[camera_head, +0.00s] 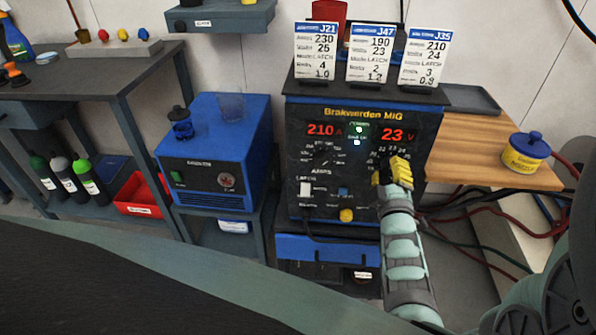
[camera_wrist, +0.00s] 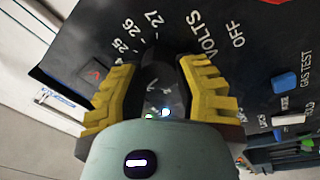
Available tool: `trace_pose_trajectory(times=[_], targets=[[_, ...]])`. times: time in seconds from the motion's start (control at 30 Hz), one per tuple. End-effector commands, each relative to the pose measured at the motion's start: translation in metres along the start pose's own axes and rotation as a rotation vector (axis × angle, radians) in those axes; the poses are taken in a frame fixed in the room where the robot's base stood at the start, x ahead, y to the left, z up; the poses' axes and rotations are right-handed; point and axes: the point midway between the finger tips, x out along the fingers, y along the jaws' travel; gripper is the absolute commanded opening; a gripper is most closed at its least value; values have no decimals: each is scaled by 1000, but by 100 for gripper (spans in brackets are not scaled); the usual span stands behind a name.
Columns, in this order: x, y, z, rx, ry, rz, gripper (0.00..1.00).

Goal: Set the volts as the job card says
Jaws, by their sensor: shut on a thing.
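The welder (camera_head: 312,165), marked Brakwerden MIG, reads 210 A and 23 V on its red display (camera_head: 397,135). My gripper (camera_head: 393,172) is at the volts dial on the right of the panel. In the wrist view its yellow fingers are shut on the dark volts knob (camera_wrist: 160,82), with numbers 24 to 27 and the word VOLTS around it. The knob's pointer is hard to make out. Three job cards stand on the welder: J21 (camera_head: 315,52) gives 25 on its second line, J47 (camera_head: 369,52) appears to give 23, J35 (camera_head: 424,58) gives 24.
The amps knob (camera_head: 323,155) is left of my gripper. A blue unit (camera_head: 215,150) stands left, a wooden shelf (camera_head: 465,150) with a yellow-and-blue pot (camera_head: 525,152) right.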

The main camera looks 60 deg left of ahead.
Motion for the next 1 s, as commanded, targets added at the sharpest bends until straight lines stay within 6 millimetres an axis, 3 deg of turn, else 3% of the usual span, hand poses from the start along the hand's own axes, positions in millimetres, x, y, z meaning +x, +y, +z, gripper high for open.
trace_pose_trajectory(times=[0.5,1.0], targets=[[-1,0,0,460,-52,28,0],[0,1,0,683,-68,51,0]])
